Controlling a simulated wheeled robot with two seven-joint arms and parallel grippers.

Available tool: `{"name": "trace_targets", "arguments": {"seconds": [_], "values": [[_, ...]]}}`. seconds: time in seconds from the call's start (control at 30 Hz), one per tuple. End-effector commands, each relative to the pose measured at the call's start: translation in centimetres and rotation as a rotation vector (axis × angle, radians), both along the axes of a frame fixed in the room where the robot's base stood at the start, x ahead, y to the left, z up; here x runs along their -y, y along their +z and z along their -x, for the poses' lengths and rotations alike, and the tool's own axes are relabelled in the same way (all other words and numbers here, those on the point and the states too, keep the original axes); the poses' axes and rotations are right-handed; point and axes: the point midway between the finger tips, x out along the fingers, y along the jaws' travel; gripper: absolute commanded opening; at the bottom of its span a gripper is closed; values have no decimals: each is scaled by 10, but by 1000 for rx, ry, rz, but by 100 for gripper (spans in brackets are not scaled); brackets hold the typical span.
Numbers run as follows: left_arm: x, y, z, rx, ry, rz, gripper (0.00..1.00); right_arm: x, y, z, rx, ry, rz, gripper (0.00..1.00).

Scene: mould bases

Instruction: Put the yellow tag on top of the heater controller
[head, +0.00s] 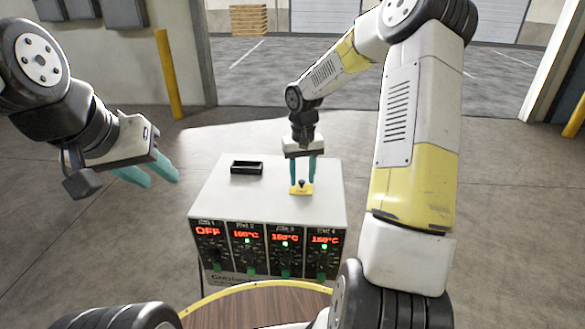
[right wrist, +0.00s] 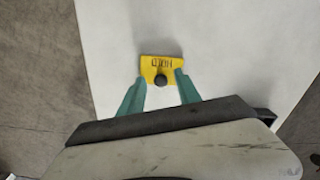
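The yellow tag (head: 301,190), with a dark knob and lettering that looks like "HOLD", lies on the white top of the heater controller (head: 225,200), right of its middle. It also shows in the right wrist view (right wrist: 160,67). My right gripper (head: 302,180) points down over the tag. Its teal fingers stand apart, one on each side of the knob, with gaps between them and the knob in the right wrist view (right wrist: 157,83). My left gripper (head: 162,183) is empty, its fingers apart, in the air left of the controller.
A small black open tray (head: 247,168) sits on the controller top, left of the tag. The controller's front panel has several displays; the leftmost reads OFF. A round wooden table (head: 255,308) with a yellow rim is in front. A yellow post (head: 168,75) stands behind left.

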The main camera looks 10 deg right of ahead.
Motion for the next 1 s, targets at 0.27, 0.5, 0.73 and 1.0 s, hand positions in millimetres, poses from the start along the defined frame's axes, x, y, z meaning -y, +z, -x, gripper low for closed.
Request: {"name": "trace_targets", "arguments": {"seconds": [0.27, 0.5, 0.73, 1.0], "values": [[0, 0, 0, 0, 0, 0, 36, 0, 57, -1, 6, 0, 2, 40], [0, 0, 0, 0, 0, 0, 36, 0, 100, -1, 3, 1, 2, 40], [0, 0, 0, 0, 0, 0, 36, -1, 122, 6, 13, 6, 8, 40], [0, 0, 0, 0, 0, 0, 36, -11, 185, 79, 158, 34, 35, 40]]}}
